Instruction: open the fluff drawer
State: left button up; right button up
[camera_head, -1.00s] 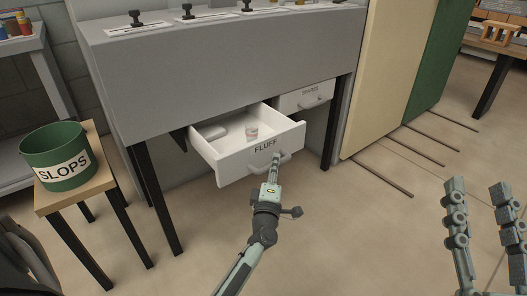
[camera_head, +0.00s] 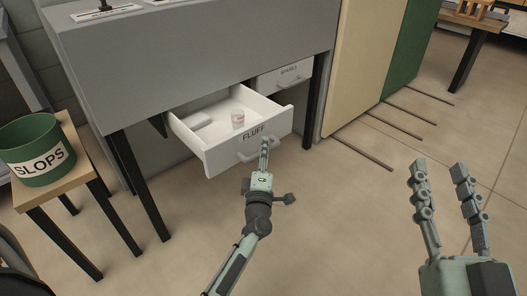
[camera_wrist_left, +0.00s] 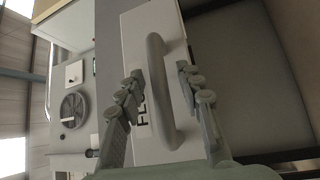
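The white drawer labelled FLUFF (camera_head: 222,160) stands well out from under the grey bench. Its bar handle (camera_wrist_left: 160,95) is on the front panel and shows close up in the left wrist view. My left gripper (camera_head: 264,143) is at this handle, with a finger on each side of it. In the wrist view the left gripper (camera_wrist_left: 161,72) shows gaps between fingers and handle, so it is open around it. My right gripper (camera_head: 439,169) is open and empty at the right.
The SPARES drawer (camera_head: 284,76) is shut, beside and behind the FLUFF drawer. A green SLOPS tub (camera_head: 36,152) stands on a wooden stool (camera_head: 58,187) at the left. Dark bench legs (camera_head: 140,186) flank the drawer. The floor in front is clear.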

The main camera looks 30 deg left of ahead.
pick_arm(q)
jog(key=v, duration=0.8)
jog(key=shift+d+f, duration=0.15)
dwell(0.5)
